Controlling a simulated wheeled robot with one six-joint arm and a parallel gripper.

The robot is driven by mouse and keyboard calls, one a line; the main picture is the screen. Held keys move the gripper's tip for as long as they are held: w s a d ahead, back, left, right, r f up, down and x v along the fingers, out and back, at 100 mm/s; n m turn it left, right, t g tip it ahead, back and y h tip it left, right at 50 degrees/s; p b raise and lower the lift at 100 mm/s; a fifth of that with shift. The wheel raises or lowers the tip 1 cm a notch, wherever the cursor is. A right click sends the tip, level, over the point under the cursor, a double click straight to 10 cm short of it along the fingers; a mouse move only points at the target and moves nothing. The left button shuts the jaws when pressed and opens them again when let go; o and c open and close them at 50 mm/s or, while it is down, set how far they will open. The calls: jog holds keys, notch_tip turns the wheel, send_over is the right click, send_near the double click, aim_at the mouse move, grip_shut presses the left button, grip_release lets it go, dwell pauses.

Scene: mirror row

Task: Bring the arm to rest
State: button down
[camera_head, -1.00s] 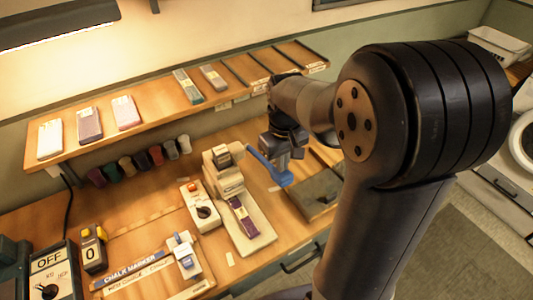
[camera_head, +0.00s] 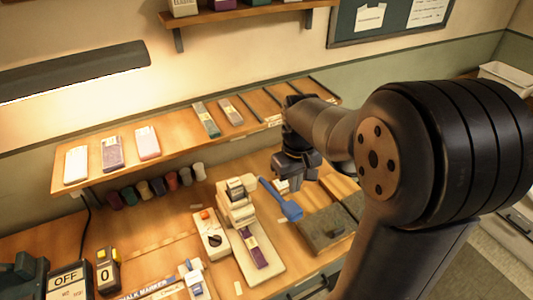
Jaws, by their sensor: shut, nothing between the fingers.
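My arm rises on the right side of the head view and reaches left over the workbench (camera_head: 170,255). My gripper (camera_head: 288,184) hangs over the back right of the bench, below the shelf, with its fingers pointing down. It looks small and dark here; it is shut and holds nothing I can see. A blue-handled tool (camera_head: 282,200) lies just in front of and left of it, and I cannot tell the exact gap between them.
A shelf (camera_head: 180,155) with several flat packets runs along the wall behind the gripper. A cream press-like device (camera_head: 240,215) stands left of the gripper, with a control box (camera_head: 211,234) beside it. Dark grey slabs (camera_head: 328,228) lie to the right. Several small spools (camera_head: 158,187) line the back.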

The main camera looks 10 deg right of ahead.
aim_at(292, 207)
jog(key=shift+f+b, duration=2.5)
jog(key=shift+f, duration=0.55)
